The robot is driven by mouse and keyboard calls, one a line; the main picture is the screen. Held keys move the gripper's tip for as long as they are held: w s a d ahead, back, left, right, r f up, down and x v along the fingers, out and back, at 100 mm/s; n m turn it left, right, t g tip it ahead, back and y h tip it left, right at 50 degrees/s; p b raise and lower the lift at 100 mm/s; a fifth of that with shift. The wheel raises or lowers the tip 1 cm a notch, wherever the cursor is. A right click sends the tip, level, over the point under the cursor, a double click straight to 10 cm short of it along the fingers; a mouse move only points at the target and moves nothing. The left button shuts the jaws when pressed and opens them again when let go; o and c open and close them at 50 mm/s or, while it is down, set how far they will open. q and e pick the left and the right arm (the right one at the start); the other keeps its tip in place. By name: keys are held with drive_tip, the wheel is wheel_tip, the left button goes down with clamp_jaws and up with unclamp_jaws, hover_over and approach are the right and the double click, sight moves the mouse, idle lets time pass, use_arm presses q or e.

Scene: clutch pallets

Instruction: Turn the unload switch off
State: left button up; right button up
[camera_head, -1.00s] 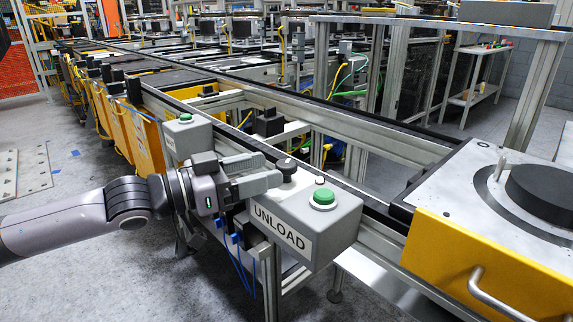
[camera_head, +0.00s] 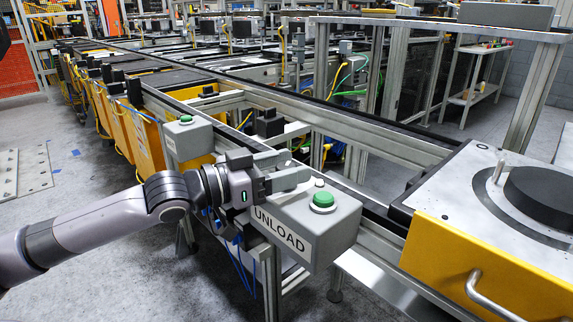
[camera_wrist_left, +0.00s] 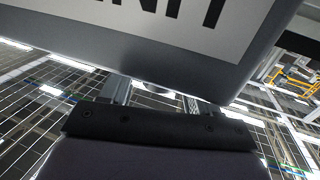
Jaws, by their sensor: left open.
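The grey UNLOAD box (camera_head: 330,235) sits on the near rail in the head view, with a green button (camera_head: 322,200) on top. A small pale button (camera_head: 319,183) lies behind the green one. My left gripper (camera_head: 299,167) is open over the left end of this box, its fingers pointing right. The fingers cover the spot of the dark switch knob, so I cannot tell whether they touch it or how it is turned. In the left wrist view, the box's labelled face (camera_wrist_left: 170,50) fills the top, and the fingers (camera_wrist_left: 160,95) partly pass behind it.
A second grey box with a green button (camera_head: 185,119) stands behind my gripper to the left. A yellow-fronted pallet station (camera_head: 480,270) with a black disc (camera_head: 545,190) is at the right. The conveyor rails run behind. Open floor (camera_head: 110,270) lies at the left.

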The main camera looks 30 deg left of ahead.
use_arm(q)
drive_tip(key=shift+w+d, duration=0.1)
drive_tip(key=c, duration=0.9)
